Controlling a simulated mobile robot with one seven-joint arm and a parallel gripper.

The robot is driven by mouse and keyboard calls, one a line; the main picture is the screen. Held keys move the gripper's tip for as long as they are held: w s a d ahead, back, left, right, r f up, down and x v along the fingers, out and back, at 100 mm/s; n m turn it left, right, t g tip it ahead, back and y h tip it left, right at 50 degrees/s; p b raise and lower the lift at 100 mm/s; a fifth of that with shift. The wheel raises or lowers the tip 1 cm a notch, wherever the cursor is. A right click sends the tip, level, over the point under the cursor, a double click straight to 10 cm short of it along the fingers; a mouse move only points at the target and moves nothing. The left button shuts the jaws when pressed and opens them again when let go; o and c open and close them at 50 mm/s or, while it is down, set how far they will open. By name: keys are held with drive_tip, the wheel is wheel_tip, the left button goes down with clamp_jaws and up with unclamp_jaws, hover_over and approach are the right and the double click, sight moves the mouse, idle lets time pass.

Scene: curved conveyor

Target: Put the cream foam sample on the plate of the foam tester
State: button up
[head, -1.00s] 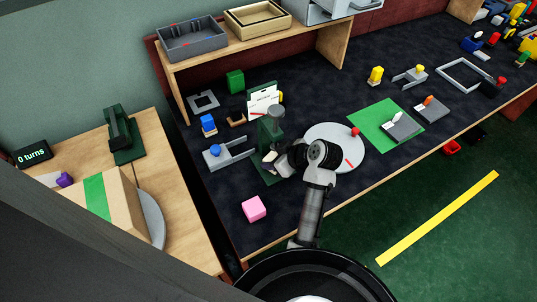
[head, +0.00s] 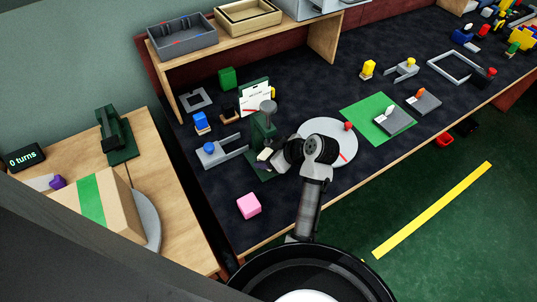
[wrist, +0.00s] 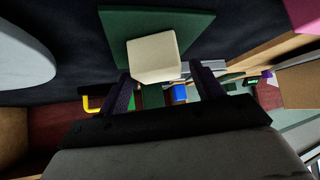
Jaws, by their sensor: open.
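The cream foam sample (wrist: 153,58) is a pale block in the wrist view, over the dark green plate (wrist: 190,22) and near its edge. Whether it rests flat there is hard to tell. My gripper (wrist: 160,78) is open, its two dark fingers pointing at the block, one toward each side. In the head view the foam tester (head: 263,130) is a dark green stand with a grey knob on top. The sample (head: 265,155) shows there as a small pale patch at its foot. My gripper (head: 277,163) is just right of it, partly hidden by my wrist.
A round light-grey disc (head: 330,135) lies right of the tester. A pink cube (head: 248,206) is at the front left. A grey fork-shaped fixture (head: 222,152) stands left of the tester, and a white card (head: 254,97) behind it. The dark mat near the pink cube is clear.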

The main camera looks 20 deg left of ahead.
drive_tip(key=p+v, duration=0.1)
drive_tip(key=v, duration=1)
drive_tip(key=shift+d, duration=0.15)
drive_tip(key=shift+c, duration=0.4)
idle(0.5)
